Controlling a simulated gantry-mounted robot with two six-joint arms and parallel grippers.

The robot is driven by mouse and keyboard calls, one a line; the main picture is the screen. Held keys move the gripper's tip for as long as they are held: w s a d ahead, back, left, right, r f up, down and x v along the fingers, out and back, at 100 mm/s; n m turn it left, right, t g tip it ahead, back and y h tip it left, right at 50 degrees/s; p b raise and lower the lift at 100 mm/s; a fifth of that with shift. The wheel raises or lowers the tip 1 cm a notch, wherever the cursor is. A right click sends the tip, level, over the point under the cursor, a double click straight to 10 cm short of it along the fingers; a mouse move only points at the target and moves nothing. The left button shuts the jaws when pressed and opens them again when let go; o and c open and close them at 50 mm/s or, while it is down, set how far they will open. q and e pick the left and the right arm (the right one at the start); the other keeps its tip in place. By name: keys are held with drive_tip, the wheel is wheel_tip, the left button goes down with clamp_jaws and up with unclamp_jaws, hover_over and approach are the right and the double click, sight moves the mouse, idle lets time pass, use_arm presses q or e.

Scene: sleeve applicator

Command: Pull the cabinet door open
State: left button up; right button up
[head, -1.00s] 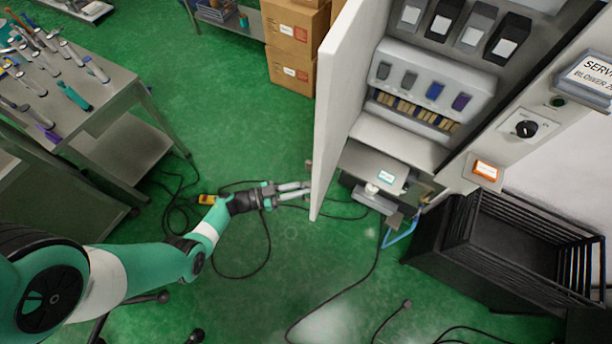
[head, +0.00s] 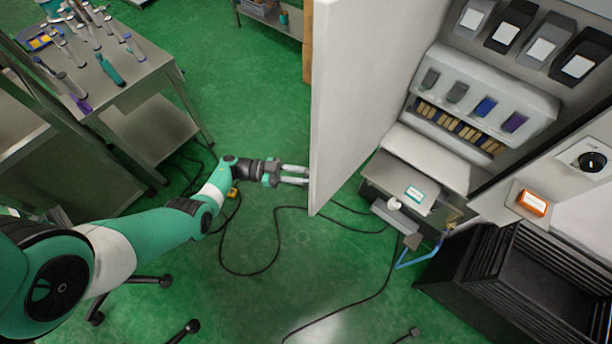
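The white cabinet door (head: 360,95) stands swung open from the cabinet (head: 505,165), with its free edge toward me. My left gripper (head: 301,175) is at the lower part of this edge, on the door's left side. Its two grey fingers point right, with a narrow gap between them, and their tips reach the door edge. I cannot see a handle, nor whether the tips are closed on one. My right gripper is out of view.
A metal cart (head: 150,55) with several tools stands at upper left. A black crate (head: 470,275) stands at lower right, and a small orange-labelled box (head: 531,203) is on the cabinet side. Cables (head: 277,240) lie across the green floor (head: 250,105), which is otherwise open left of the door.

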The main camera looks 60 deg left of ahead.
use_arm(q)
drive_tip(key=shift+o, duration=1.2)
drive_tip(key=b+v, duration=0.1)
drive_tip(key=v, duration=1)
drive_tip(key=shift+s+a, duration=0.2)
drive_tip(key=shift+s, duration=0.1)
